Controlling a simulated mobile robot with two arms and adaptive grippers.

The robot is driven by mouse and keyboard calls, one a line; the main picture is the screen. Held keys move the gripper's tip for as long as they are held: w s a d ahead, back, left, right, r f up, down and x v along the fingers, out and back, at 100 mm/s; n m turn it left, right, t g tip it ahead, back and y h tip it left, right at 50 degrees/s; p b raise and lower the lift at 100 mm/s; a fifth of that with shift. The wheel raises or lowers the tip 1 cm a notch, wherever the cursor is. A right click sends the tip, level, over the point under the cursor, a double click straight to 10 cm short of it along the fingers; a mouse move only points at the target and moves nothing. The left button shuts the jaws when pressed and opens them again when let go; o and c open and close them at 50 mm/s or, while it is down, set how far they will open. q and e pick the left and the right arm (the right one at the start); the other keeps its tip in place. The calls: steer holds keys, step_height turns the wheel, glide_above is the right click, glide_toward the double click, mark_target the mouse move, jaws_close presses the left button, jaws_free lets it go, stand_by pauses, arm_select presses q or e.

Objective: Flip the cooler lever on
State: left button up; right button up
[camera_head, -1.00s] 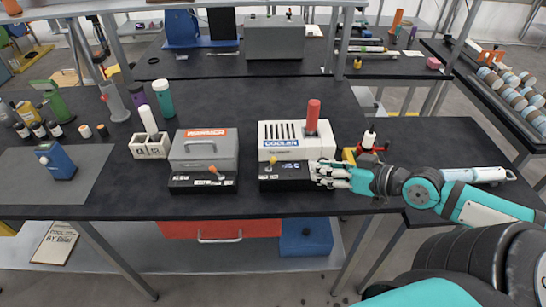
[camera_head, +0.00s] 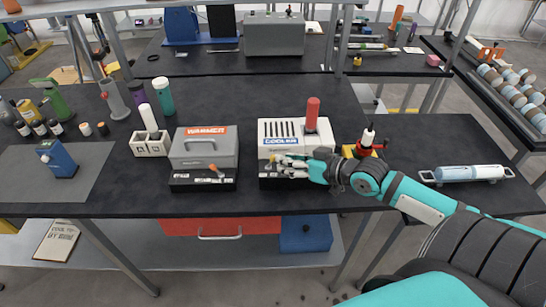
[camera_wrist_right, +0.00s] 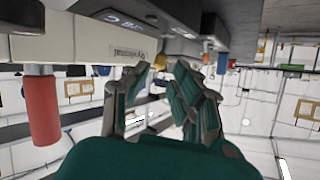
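The cooler (camera_head: 294,133), a white box with a blue COOLER label, stands on the table with a red cylinder (camera_head: 312,114) in its top. A black control base (camera_head: 285,182) is at its front. My right gripper (camera_head: 277,162) is in front of the cooler above this base, pointing left. The lever is hidden behind the fingers in the head view, so contact cannot be told. In the right wrist view the fingers (camera_wrist_right: 161,68) are apart with nothing clearly between them. The cooler (camera_wrist_right: 80,42) and red cylinder also show there. My left gripper is out of view.
The grey warmer (camera_head: 203,150) with an orange-tipped lever (camera_head: 215,170) stands left of the cooler. A white holder (camera_head: 150,145) is further left. A small red stand (camera_head: 367,145) is behind my right wrist. The table's front edge is clear.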

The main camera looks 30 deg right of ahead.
mark_target(273, 156)
steer(key=shift+x, duration=2.9)
steer(key=shift+s, duration=0.1)
steer(key=shift+c, duration=0.2)
jaws_close()
